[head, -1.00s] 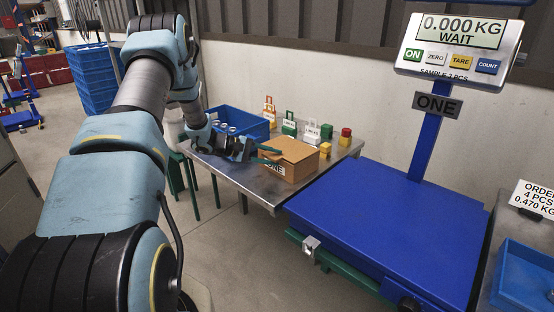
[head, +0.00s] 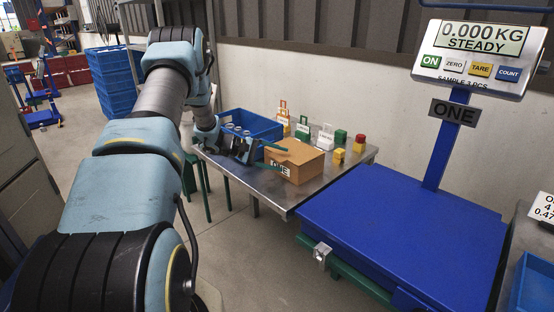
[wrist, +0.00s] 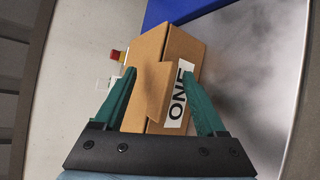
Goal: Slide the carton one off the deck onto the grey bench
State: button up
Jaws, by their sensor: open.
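The brown carton (head: 303,162) with a white ONE label stands on the grey bench (head: 322,190), close to its front edge. The blue deck (head: 405,225) of the scale marked ONE is bare, and its display reads 0.000 KG STEADY. My gripper (head: 272,156) is open at the carton's left side, with its green fingers reaching toward it. In the wrist view, the carton (wrist: 180,50) lies ahead of and between the open fingers (wrist: 158,72), its label by the right finger. I cannot tell whether a finger touches it.
A blue bin (head: 255,124) with round parts stands behind my gripper. Several small tagged blocks and a red-topped yellow button (head: 359,141) stand behind the carton. A second blue tray (head: 535,285) is at the far right. Bare bench lies right of the carton.

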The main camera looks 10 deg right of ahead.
jog(key=w+a+r+m+t+y, duration=0.1)
jog(key=w+a+r+t+y, duration=0.3)
jog(key=a+r, duration=0.4)
jog(key=w+a+r+t+y, duration=0.1)
jog(key=a+r+t+y, duration=0.3)
jog(key=a+r+t, duration=0.4)
jog(key=s+a+f+m+g+y, duration=0.1)
jog(key=s+a+g+y, duration=0.15)
jog(key=s, duration=0.85)
jog(key=s+a+f+m+g+y, duration=0.15)
jog(key=s+g, duration=0.25)
jog(key=s, duration=0.7)
jog(key=s+a+f+m+g+y, duration=0.2)
jog(key=s+a+g, duration=0.1)
jog(key=s, duration=0.8)
notch_tip(320, 180, up, 14)
jog(key=p, duration=1.4)
jog(key=shift+s+r+h, duration=0.2)
jog(key=shift+s+h, duration=0.05)
jog(key=shift+h, duration=0.05)
